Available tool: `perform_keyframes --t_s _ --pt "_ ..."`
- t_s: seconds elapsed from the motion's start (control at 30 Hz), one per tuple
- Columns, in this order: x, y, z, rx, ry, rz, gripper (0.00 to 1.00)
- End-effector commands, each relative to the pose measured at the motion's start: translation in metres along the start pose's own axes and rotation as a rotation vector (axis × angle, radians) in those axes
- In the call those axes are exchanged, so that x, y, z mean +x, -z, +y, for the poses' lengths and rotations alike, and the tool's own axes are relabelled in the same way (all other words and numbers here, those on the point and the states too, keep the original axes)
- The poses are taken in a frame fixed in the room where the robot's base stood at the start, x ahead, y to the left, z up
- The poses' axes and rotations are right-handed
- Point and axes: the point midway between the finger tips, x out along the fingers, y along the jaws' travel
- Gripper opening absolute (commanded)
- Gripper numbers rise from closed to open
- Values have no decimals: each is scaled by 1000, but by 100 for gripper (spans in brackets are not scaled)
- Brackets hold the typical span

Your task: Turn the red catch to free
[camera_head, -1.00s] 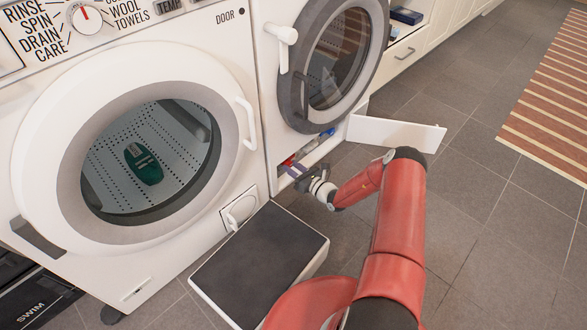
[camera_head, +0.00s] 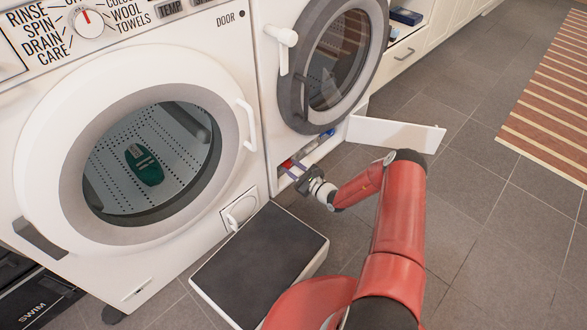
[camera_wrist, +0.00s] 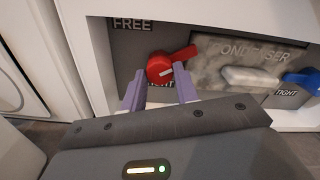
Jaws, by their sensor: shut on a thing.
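In the head view the red catch (camera_head: 287,165) shows small in the low opening under the right machine's round door. My gripper (camera_wrist: 158,80) has its two purple fingers on either side of the hub and is shut on it. My gripper (camera_head: 302,180) is at this opening in the head view.
A grey condenser plate (camera_wrist: 245,68) with a white handle and a blue catch (camera_wrist: 302,80) is right of the red catch. An open white flap (camera_head: 398,133) stands out beside the opening. A dark-topped step (camera_head: 262,262) stands in front.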

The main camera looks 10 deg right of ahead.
Motion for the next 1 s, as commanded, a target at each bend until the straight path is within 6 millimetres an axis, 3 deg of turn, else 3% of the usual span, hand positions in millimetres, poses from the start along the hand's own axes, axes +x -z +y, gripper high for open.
perform_keyframes --t_s 1.0 --pt "0 -1 0 -897 0 -1 7"
